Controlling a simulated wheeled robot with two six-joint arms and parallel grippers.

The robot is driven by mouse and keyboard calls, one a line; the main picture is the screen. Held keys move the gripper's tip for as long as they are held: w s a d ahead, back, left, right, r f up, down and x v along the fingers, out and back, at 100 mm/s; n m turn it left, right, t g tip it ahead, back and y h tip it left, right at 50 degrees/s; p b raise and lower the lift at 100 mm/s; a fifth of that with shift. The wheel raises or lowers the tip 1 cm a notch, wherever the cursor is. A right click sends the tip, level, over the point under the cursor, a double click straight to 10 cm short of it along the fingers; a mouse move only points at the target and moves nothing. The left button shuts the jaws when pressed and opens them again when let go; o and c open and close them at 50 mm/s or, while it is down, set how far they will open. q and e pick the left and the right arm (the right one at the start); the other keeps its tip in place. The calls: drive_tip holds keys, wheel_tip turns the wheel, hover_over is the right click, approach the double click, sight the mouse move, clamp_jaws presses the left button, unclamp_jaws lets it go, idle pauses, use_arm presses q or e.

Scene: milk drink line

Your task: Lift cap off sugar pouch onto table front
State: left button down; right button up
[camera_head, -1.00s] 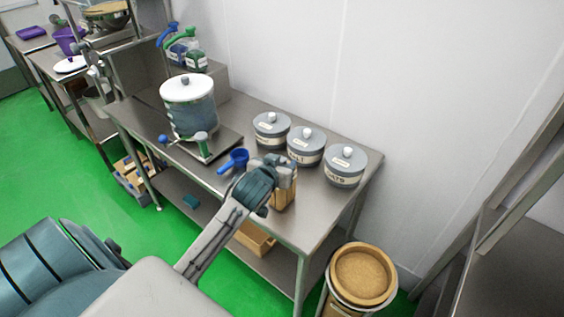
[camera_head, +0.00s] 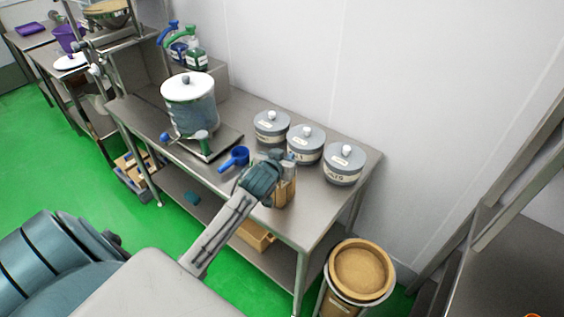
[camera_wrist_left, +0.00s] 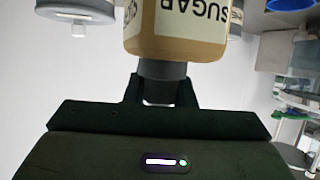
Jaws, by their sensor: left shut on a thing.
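The sugar pouch (camera_head: 287,190) is tan and stands near the front edge of the steel table (camera_head: 310,215). In the left wrist view the pouch (camera_wrist_left: 178,45) appears upside down, with a pale label reading SUGAR. Its grey cap (camera_wrist_left: 163,72) lies between the fingers of my left gripper (camera_wrist_left: 163,92), against the pouch's top; I see no gap between cap and pouch. In the head view my left gripper (camera_head: 276,163) is over the pouch's top, shut on the cap, and hides the cap there. My right gripper is not in view.
Several items stand on the table: three grey lidded canisters (camera_head: 306,146) behind the pouch, a blue scoop (camera_head: 236,158) to its left and a large white-lidded pot (camera_head: 188,103) farther left. A tan-filled bin (camera_head: 361,272) stands on the floor at the right.

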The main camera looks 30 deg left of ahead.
use_arm(q)
drive_tip(key=shift+r+b, duration=0.6)
drive_tip(key=shift+r, duration=0.3)
drive_tip(key=shift+r+b, duration=0.35)
drive_tip(key=shift+r, duration=0.35)
drive_tip(key=s+d+r+b, duration=0.2)
drive_tip(key=s+d+b, duration=0.45)
drive_tip(key=s, duration=0.65)
drive_tip(key=s+d+f+m+h+b, duration=0.2)
drive_tip(key=d+f+m+h+b, duration=0.4)
drive_tip(key=d+f, duration=0.7)
drive_tip(key=n+p, duration=0.2)
hover_over(313, 212)
wheel_tip(313, 212, down, 4)
drive_tip(key=shift+r+y, duration=0.25)
drive_tip(key=shift+y, duration=0.15)
wheel_tip(313, 212, down, 3)
drive_tip(key=shift+f, duration=0.25)
